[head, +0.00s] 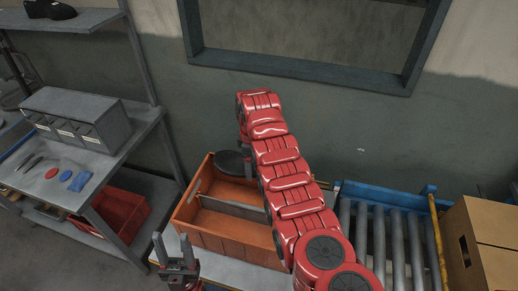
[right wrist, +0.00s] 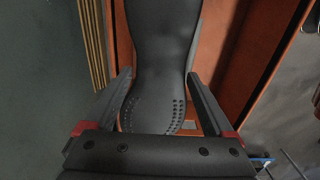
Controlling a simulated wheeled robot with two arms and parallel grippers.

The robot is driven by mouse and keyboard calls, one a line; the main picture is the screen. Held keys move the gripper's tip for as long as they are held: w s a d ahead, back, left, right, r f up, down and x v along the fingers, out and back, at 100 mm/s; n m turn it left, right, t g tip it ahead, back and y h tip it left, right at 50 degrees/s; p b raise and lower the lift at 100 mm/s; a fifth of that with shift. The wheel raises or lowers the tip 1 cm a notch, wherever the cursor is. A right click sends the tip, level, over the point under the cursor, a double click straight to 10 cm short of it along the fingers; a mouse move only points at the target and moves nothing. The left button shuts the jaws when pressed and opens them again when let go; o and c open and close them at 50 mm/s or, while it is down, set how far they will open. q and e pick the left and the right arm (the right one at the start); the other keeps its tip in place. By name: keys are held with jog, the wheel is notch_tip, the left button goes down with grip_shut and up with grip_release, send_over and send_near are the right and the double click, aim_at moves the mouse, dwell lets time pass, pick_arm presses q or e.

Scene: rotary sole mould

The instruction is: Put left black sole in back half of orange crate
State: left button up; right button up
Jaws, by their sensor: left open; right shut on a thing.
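The orange crate (head: 215,241) stands on a light table below the wall, with a grey divider (head: 235,207) splitting it into a back and a front half. The black sole (head: 231,163) shows at the crate's back half, partly hidden by my right arm. In the right wrist view my right gripper (right wrist: 158,80) is shut on the black sole (right wrist: 163,50), its fingers along both sides, with orange crate walls (right wrist: 208,45) around it. I cannot tell whether the sole touches the crate floor. My left gripper (head: 175,256) is open and empty in front of the crate.
A grey shelf rack at left bears a drawer cabinet (head: 78,118) and small red and blue pieces; a red bin (head: 122,212) sits below. A roller conveyor (head: 392,240) and a cardboard box (head: 490,240) stand at right. My right arm covers the crate's right side.

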jog(key=shift+w+f, duration=0.15)
jog(key=shift+s+f, duration=0.2)
jog(key=shift+f, duration=0.4)
notch_tip(320, 180, down, 3)
jog(key=b, duration=1.2)
send_over(254, 200)
jog(key=s, duration=0.2)
jog(key=shift+f, duration=6.6)
jog(key=shift+s+f, duration=0.1)
jog(key=shift+f, duration=0.1)
jog(key=shift+f+b, duration=1.15)
jog(key=shift+b, duration=0.1)
